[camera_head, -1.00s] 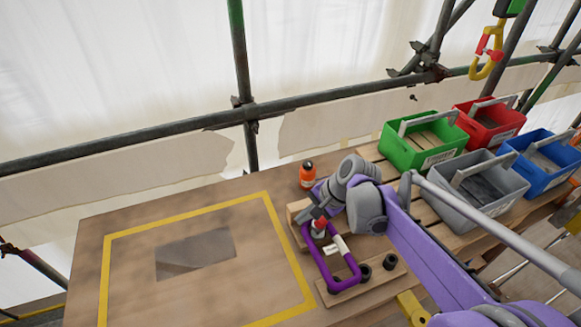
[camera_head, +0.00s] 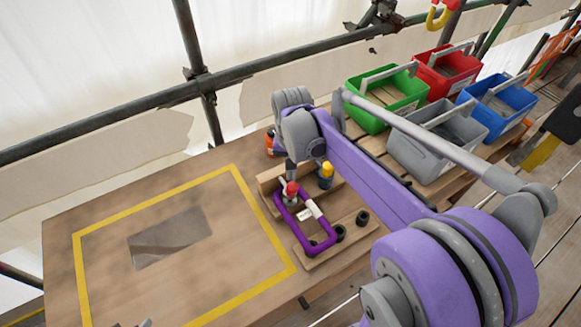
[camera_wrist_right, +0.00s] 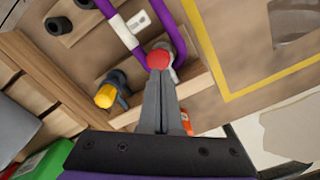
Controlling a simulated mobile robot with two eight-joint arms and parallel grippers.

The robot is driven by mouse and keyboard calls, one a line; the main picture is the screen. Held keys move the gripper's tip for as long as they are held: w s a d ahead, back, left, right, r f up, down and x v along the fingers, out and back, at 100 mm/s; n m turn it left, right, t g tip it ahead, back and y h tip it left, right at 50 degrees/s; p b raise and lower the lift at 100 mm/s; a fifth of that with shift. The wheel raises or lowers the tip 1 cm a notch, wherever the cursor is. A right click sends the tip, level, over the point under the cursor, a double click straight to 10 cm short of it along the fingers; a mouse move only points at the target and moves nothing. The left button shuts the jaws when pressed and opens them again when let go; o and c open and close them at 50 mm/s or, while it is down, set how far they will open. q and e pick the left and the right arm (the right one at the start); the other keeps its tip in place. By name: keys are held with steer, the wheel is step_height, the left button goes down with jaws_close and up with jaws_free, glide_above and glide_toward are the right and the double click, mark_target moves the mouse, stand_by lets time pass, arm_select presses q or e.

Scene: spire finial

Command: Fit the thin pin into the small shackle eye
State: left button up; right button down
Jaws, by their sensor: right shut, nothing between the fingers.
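A purple shackle (camera_head: 320,232) with a white tag lies along a wooden holder; it also shows in the wrist view (camera_wrist_right: 118,25). A red-headed pin (camera_head: 292,188) is at its far end, and its red head (camera_wrist_right: 158,58) is right at my fingertips in the wrist view. Whether the pin sits in the eye is hidden. A yellow-headed pin (camera_head: 327,171) stands upright beside the shackle, its yellow head (camera_wrist_right: 106,96) left of my fingers. My right gripper (camera_wrist_right: 159,77) is shut and empty, its tips touching or just behind the red head; I cannot tell which. My left gripper is not clearly seen.
Several dark rings (camera_head: 362,218) sit on the wooden holder (camera_head: 345,243). An orange bottle (camera_head: 269,142) stands behind my right wrist. Green (camera_head: 378,114), red, grey and blue bins stand at the right. The yellow-taped area (camera_head: 82,265) with a grey patch is free at left.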

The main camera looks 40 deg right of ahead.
steer(key=shift+f, duration=0.75)
arm_select(q)
steer(key=shift+s+f, duration=0.15)
steer(key=shift+f, duration=0.4)
arm_select(e)
steer(key=shift+w, duration=0.1)
arm_select(q)
steer(key=shift+f+b, duration=0.25)
steer(key=shift+b, duration=0.15)
arm_select(e)
steer(key=shift+f, duration=0.25)
arm_select(q)
steer(key=shift+s, duration=0.1)
arm_select(e)
steer(key=shift+r+p, duration=0.95)
steer(key=shift+r, duration=0.7)
arm_select(q)
steer(key=r, duration=0.1)
steer(key=w+r, duration=0.1)
steer(key=r, duration=0.1)
steer(key=shift+w+r, duration=0.1)
steer(key=shift+r, duration=0.05)
arm_select(e)
step_height(320, 180, up, 10)
steer(key=shift+r, duration=0.2)
arm_select(q)
steer(key=shift+p, duration=0.3)
